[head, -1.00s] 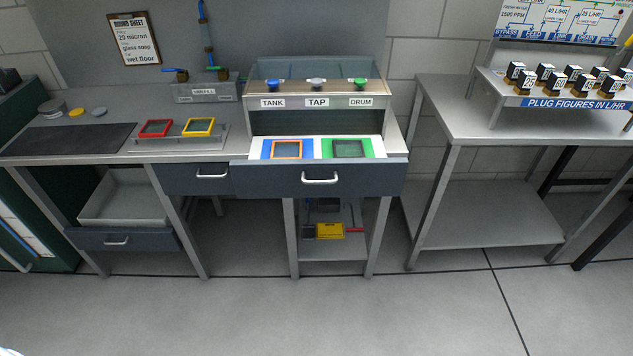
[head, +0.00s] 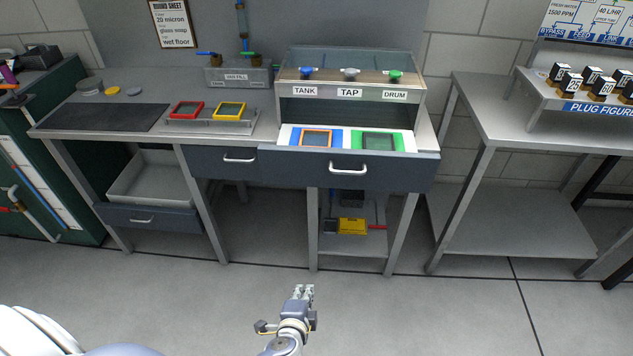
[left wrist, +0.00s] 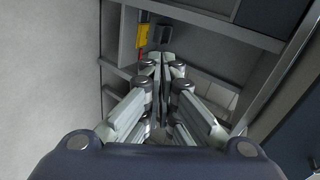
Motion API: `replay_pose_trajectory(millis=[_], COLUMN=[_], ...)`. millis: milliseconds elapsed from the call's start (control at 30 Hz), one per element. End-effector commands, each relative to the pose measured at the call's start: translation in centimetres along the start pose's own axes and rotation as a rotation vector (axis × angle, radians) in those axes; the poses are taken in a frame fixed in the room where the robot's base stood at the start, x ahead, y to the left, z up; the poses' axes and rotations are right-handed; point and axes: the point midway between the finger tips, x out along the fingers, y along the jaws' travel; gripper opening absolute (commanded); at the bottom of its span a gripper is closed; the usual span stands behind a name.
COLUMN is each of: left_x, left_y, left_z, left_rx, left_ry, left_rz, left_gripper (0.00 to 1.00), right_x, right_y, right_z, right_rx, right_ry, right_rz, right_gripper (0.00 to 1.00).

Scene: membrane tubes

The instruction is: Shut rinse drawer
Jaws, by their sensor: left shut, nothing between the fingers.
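A wide dark blue drawer (head: 390,172) with a silver handle (head: 348,168) stands pulled out under the shelf unit labelled TANK, TAP and DRUM. It holds a blue section and a green section, each with a framed mesh. A second drawer (head: 155,219), low at the left, also stands open, with an empty-looking grey interior (head: 150,180). No label shows which one is the rinse drawer. My left gripper (head: 303,291) is shut and empty, in front of and below the wide drawer, touching nothing. Its closed fingers also show in the left wrist view (left wrist: 155,75). My right gripper is not in view.
A narrow shut drawer (head: 225,160) is left of the wide one. A low shelf with a yellow item (head: 352,226) is beneath. Bench legs flank it. A steel table (head: 520,120) stands at right. The floor in front is clear.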

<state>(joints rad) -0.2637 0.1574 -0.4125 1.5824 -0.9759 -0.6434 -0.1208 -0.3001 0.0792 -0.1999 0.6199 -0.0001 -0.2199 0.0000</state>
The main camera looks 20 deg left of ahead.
Motion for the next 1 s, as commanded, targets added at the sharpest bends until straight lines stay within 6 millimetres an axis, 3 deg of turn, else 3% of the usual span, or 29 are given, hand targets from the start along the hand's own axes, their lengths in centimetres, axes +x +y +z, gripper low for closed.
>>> replay_pose_trajectory(millis=[33, 100, 200, 300, 433, 567, 1000], left_x=[-0.9, -2.7, -5.7, -8.2, -9.9, -9.5, -2.2], left_y=[-4.1, -9.3, -15.3, -19.4, -21.8, -22.8, -27.6], left_z=[-1.4, -2.9, -4.2, -4.9, -5.1, -5.1, -5.4], left_rx=[0.036, 0.079, 0.115, 0.131, 0.137, 0.14, 0.141], left_ry=[0.014, 0.018, 0.009, -0.002, -0.014, -0.017, -0.017], left_rz=[-0.098, -0.228, -0.385, -0.494, -0.562, -0.574, -0.572], left_gripper=[0.0, 0.0, 0.0, 0.0, 0.0, 0.0, 0.0], right_x=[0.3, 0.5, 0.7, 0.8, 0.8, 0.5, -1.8], right_y=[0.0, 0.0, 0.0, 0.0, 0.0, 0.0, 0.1], right_z=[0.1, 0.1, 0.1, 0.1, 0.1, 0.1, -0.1], right_rx=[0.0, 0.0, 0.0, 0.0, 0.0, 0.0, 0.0], right_ry=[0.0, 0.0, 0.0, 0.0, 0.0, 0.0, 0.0], right_rz=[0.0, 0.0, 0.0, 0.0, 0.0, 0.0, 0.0], right_gripper=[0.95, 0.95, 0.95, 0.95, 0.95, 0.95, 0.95])
